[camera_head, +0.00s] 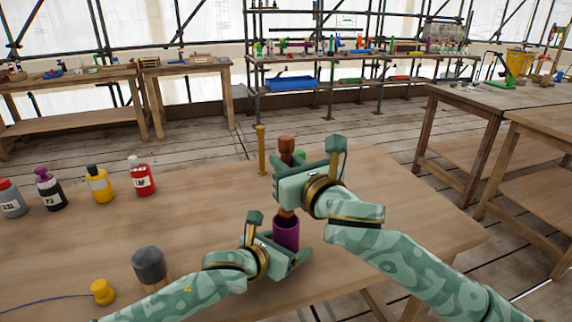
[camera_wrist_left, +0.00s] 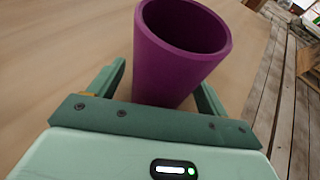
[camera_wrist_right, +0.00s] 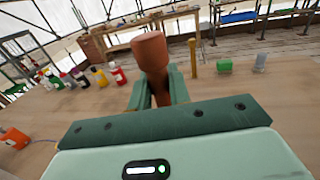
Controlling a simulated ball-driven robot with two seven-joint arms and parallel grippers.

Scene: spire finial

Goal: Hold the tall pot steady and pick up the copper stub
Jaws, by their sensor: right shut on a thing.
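The tall purple pot (camera_head: 286,233) stands upright on the table; it is large in the left wrist view (camera_wrist_left: 178,60), where the visible inside of its mouth looks empty. My left gripper (camera_head: 290,254) is open, with one finger on each side of the pot and small gaps showing. The copper stub (camera_head: 287,145), a reddish-brown piece with a wider head and narrower shaft, is upright in my right gripper (camera_head: 289,180), which is shut on its shaft. It also shows in the right wrist view (camera_wrist_right: 150,52). Its lower end appears just above the pot's rim in the head view.
A brass peg (camera_head: 261,150) stands behind the right gripper. A green block (camera_wrist_right: 224,66) sits to its right. Several bottles (camera_head: 100,184) stand at the left. A dark-headed mallet-like piece (camera_head: 149,265) and a yellow spool (camera_head: 103,291) are left of my left gripper.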

